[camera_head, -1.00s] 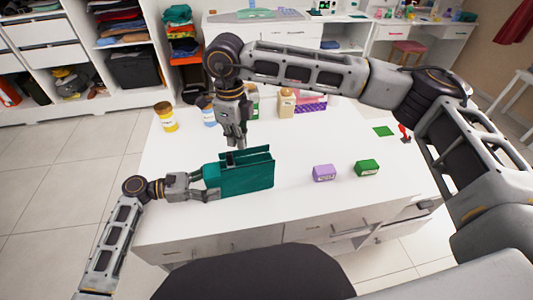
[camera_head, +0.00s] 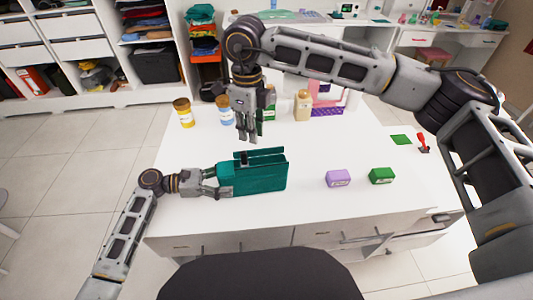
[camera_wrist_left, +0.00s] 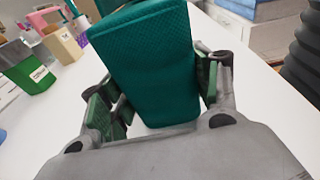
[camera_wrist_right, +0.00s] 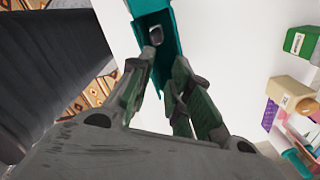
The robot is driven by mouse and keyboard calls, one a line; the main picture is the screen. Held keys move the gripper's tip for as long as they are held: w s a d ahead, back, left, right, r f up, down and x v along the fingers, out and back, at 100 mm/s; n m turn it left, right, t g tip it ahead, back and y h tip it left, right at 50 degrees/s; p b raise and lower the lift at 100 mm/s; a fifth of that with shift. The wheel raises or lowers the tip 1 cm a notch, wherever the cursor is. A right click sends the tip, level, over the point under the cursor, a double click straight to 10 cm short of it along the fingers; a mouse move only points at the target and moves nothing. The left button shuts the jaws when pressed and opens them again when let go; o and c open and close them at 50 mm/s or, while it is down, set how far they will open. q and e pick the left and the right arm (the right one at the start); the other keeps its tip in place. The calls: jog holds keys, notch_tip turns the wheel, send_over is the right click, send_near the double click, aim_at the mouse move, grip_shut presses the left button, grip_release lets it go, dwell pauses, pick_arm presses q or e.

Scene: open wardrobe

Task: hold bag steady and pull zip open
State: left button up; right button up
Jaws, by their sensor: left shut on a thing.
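The teal bag (camera_head: 260,178) stands upright on the white table, with a long narrow gap along its top. My left gripper (camera_head: 214,182) is shut on the bag's left end; the left wrist view shows its fingers on both sides of the bag (camera_wrist_left: 152,65). A small dark zip pull (camera_head: 244,158) stands up near the left end of the bag's top. My right gripper (camera_head: 247,139) points down just above the pull, apart from it. In the right wrist view its fingers (camera_wrist_right: 166,62) are open with a gap between them, and the pull (camera_wrist_right: 156,35) shows beyond the tips.
Purple (camera_head: 338,178) and green (camera_head: 382,175) boxes lie right of the bag. The table between bag and boxes is clear.

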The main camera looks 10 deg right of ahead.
aim_at(243, 152)
jog(key=shift+a+r+n, duration=0.45)
jog(key=shift+r+n, duration=0.1)
jog(key=shift+n, duration=0.6)
jog(key=shift+a+r+n, duration=0.4)
jog(key=shift+r+n, duration=0.2)
jog(key=shift+n, duration=0.5)
jog(key=shift+a+r+n, duration=0.45)
jog(key=shift+r+n, duration=0.1)
jog(key=shift+n, duration=0.6)
jog(key=shift+f, duration=0.1)
jog(key=shift+f, duration=5.95)
grip_shut()
